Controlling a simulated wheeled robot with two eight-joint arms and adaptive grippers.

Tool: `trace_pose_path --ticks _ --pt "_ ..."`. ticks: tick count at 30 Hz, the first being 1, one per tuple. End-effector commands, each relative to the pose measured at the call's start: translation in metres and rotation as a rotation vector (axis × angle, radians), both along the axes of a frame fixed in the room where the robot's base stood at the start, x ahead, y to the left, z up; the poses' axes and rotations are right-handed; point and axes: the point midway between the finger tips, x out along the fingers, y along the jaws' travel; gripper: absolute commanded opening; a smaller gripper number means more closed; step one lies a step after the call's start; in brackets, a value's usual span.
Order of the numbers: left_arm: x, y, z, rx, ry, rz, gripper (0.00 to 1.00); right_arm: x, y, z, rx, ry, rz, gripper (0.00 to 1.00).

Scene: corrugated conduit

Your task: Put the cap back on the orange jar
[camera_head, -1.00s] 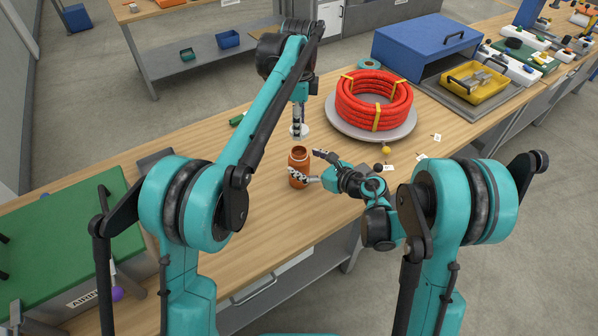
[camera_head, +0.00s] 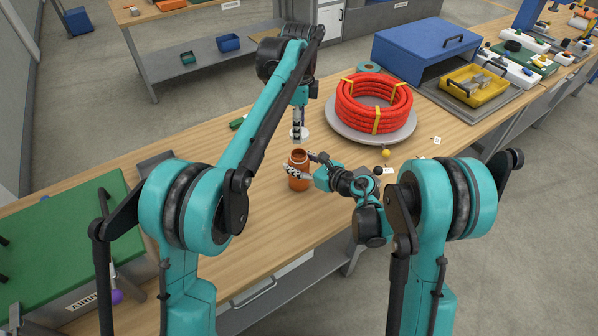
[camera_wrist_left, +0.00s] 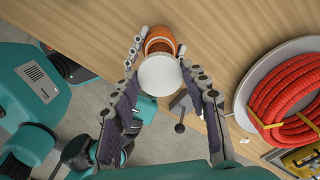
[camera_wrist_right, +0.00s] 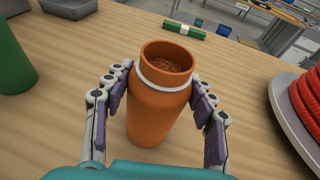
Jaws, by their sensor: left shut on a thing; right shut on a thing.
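The orange jar (camera_head: 299,183) stands upright on the wooden bench with its mouth open. Brown contents show inside it in the right wrist view (camera_wrist_right: 155,115). My right gripper (camera_wrist_right: 162,92) is shut on the jar, one finger on each side of its upper body. In the head view the right gripper (camera_head: 299,163) reaches it from the right. My left gripper (camera_head: 297,128) points down above the jar and is shut on the white round cap (camera_wrist_left: 160,75).
A red corrugated conduit coil (camera_head: 374,100) lies on a grey round plate (camera_head: 360,133) to the right. A green cylinder (camera_head: 238,123) lies behind the jar. A yellow ball (camera_head: 386,153) and small labels are to the right. The bench in front of the jar is clear.

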Motion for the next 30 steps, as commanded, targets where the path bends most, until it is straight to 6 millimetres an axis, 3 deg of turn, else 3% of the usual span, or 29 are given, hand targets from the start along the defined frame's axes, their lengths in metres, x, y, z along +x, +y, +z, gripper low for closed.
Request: trace_pose_path --ticks 10,30 --pt "0.001 0.001 -0.045 -0.003 0.003 0.000 0.36 0.000 0.000 0.000 -0.001 0.000 0.000 0.04" --pt "0.001 0.001 -0.052 -0.003 0.003 0.000 0.36 0.000 0.000 -0.001 -0.001 0.000 0.001 0.04"
